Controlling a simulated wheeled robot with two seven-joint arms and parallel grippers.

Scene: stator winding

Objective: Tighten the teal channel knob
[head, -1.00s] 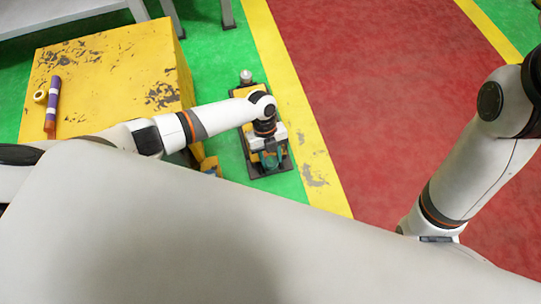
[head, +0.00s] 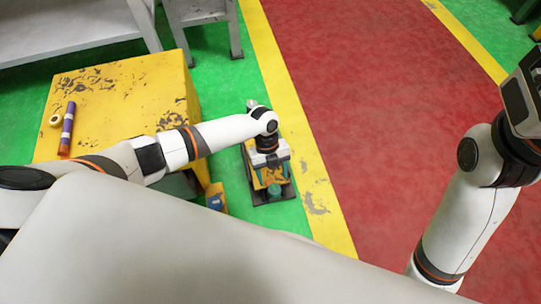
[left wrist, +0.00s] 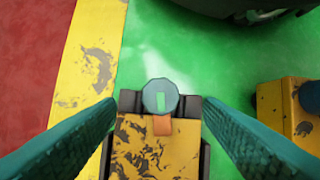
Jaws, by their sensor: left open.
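In the left wrist view the fingers (left wrist: 160,112) stand wide on both sides of the knob, and no contact shows. My right arm is at the right of the head view; its fingers are out of frame.
A worn yellow platform (head: 105,85) stands left of the unit, with a purple and orange stick (head: 67,130) and a small yellow ring (head: 55,120) on it. Another yellow block (left wrist: 270,110) is at the right in the left wrist view. Green floor (left wrist: 190,60) lies beyond the knob.

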